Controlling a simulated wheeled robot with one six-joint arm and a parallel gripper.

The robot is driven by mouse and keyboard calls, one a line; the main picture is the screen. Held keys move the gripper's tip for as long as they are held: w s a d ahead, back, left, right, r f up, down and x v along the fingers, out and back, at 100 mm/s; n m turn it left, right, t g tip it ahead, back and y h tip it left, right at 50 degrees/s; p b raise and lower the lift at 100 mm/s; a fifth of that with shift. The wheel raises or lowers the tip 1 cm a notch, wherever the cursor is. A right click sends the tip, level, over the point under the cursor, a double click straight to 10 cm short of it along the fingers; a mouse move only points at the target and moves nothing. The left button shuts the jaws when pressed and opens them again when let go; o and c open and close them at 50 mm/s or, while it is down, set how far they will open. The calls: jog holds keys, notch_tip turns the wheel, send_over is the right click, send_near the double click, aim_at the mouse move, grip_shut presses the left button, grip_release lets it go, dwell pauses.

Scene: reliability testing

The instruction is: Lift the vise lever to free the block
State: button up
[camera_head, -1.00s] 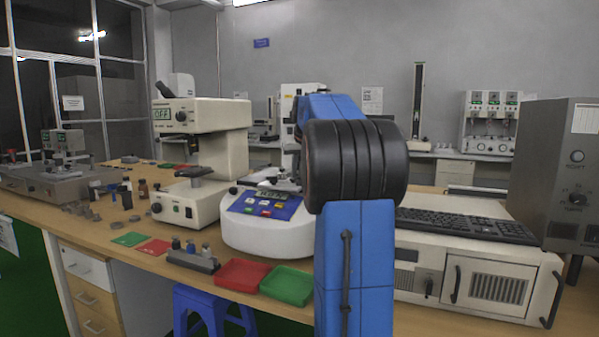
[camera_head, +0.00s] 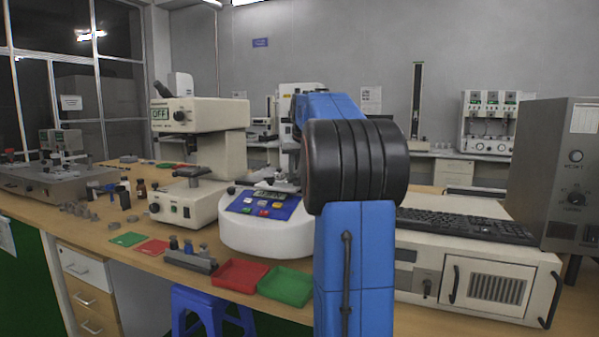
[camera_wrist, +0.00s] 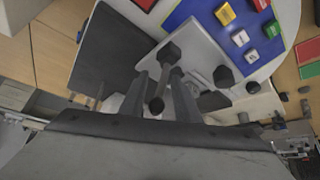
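A white round machine (camera_head: 268,236) with a blue button panel (camera_head: 262,204) stands on the bench, and small metal vise parts (camera_head: 287,183) show on its top, partly hidden by my arm. In the wrist view, the blue panel (camera_wrist: 235,28) is at the top, beside a pale plate. A short bar with dark knobs, seemingly the vise lever (camera_wrist: 170,77), lies between the fingers of my gripper (camera_wrist: 162,90). The fingers stand apart; I cannot tell whether they touch the bar. Another dark knob (camera_wrist: 223,76) is to the right. I cannot make out the block. The head view hides my gripper.
A cream microscope-like tester (camera_head: 198,135) stands left of the machine. A red tray (camera_head: 240,275) and a green tray (camera_head: 286,286) lie in front. A keyboard (camera_head: 465,226) on a cream case (camera_head: 420,262) and a grey cabinet (camera_head: 560,180) are to the right.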

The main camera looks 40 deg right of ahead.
jog(key=v, duration=0.7)
jog(key=shift+s+r, duration=0.15)
jog(key=shift+r, duration=0.1)
jog(key=v, duration=2)
jog(key=shift+s, duration=0.3)
dwell(1.5)
jog(key=shift+f, duration=0.15)
dwell(0.4)
jog(key=s+a+f+n+y, duration=0.1)
jog(key=s+a+f+n, duration=0.15)
jog(key=a+f, duration=0.85)
jog(key=s+a+f+n+y, duration=0.1)
jog(key=s+a+f, duration=0.2)
jog(key=a+f, duration=0.85)
jog(key=s+a+f+n, duration=0.1)
jog(key=s+a+f, duration=0.3)
jog(key=f, duration=0.5)
jog(key=s+a+f+n+y, duration=0.1)
jog(key=s+a+f, duration=0.3)
jog(key=f, duration=0.5)
jog(key=s+a+f+n, duration=0.1)
jog(key=s+a+f, duration=0.3)
jog(key=s+f, duration=0.3)
notch_tip(320, 180, down, 2)
jog(key=shift+s+a+f+y, duration=0.15)
jog(key=shift+s+f+y, duration=0.15)
jog(key=shift+s, duration=0.1)
